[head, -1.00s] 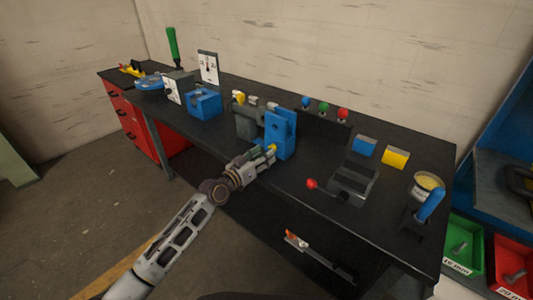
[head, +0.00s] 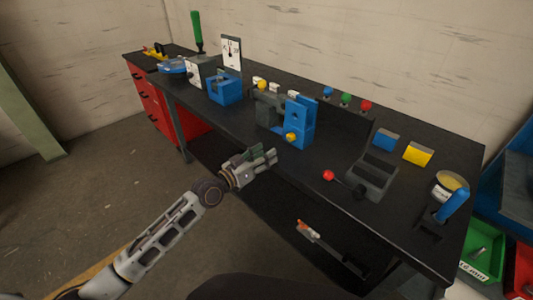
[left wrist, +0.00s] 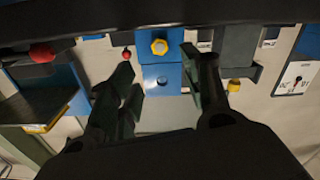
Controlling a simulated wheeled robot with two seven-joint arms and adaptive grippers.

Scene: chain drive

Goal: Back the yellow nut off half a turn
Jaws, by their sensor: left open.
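The yellow nut (head: 291,136) sits low on the front of an upright blue block (head: 300,115) near the front edge of the bench. In the left wrist view the nut (left wrist: 159,46) shows as a yellow hexagon on the blue face. My left gripper (head: 266,156) is open and empty, in front of the bench edge, to the left of the nut and apart from it. In the left wrist view its dark fingers spread on either side of the nut's line, with a clear gap between. My right gripper is not in view.
A grey vice-like block with a yellow knob (head: 262,85) stands beside the blue block. To the right are a red-knobbed lever (head: 328,175), blue and yellow blocks (head: 417,154) and a blue-handled tool (head: 453,205).

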